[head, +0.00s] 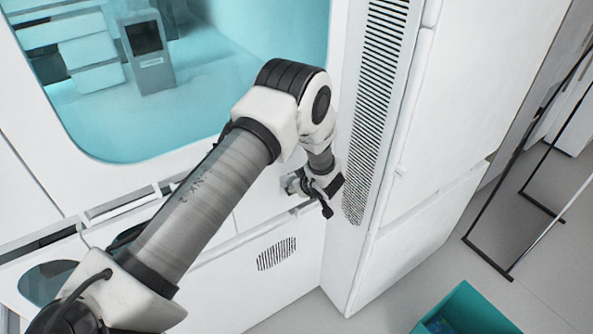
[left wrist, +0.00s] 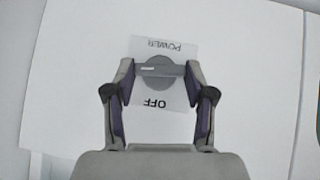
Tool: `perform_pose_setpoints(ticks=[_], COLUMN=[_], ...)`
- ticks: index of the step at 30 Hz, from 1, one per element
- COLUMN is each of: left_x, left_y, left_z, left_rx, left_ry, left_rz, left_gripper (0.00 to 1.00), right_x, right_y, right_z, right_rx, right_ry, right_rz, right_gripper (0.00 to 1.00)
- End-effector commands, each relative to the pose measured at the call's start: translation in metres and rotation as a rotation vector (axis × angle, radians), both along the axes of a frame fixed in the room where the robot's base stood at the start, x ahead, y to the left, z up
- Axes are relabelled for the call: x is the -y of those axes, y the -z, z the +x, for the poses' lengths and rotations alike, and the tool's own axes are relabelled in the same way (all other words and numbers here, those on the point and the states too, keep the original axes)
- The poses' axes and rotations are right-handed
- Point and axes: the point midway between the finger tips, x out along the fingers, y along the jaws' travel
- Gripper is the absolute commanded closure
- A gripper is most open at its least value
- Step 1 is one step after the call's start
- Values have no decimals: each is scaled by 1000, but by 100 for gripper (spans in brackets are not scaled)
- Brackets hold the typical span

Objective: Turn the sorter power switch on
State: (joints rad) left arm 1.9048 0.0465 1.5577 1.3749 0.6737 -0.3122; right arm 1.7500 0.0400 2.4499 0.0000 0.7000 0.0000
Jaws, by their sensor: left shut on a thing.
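In the left wrist view, a round grey rotary power switch (left wrist: 159,68) with a raised handle bar sits on a white label plate (left wrist: 178,46). The plate reads "POWER" and "OFF", upside down in this view. My left gripper (left wrist: 160,78) has its two fingers on either side of the switch and is shut on it. In the head view, my left gripper (head: 318,186) is against the white machine front, below and right of the big window. The switch is hidden behind the gripper there. My right gripper is in neither view.
The white machine (head: 285,290) has a large teal-tinted window (head: 215,75) and a tall slotted vent panel (head: 375,90). A teal bin (head: 470,305) stands on the floor at the lower right. A black metal frame (head: 487,262) stands at the right. Some grey floor is clear.

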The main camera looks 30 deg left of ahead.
Motion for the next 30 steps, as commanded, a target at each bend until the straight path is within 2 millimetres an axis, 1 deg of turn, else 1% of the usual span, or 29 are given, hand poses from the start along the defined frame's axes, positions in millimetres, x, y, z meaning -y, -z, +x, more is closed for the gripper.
perform_pose_setpoints(ticks=[1,7,13,24,25,26,27,30], left_x=[0,0,0,0,0,0,0,0], left_y=[-5,-2,0,0,0,0,0,0], left_z=[1,2,2,2,2,2,2,2], left_rx=[-23,-97,-127,-132,-132,-132,-132,-131], left_ry=[-1,0,0,1,1,1,1,1], left_rz=[10,42,55,58,58,58,58,58], left_gripper=[80,80,80,80,35,24,20,20], right_x=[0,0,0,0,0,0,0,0], right_y=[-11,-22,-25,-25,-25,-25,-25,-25], right_z=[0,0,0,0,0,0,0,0], right_rx=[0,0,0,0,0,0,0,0], right_ry=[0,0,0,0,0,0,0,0], right_rz=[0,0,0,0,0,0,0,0], right_gripper=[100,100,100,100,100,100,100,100])
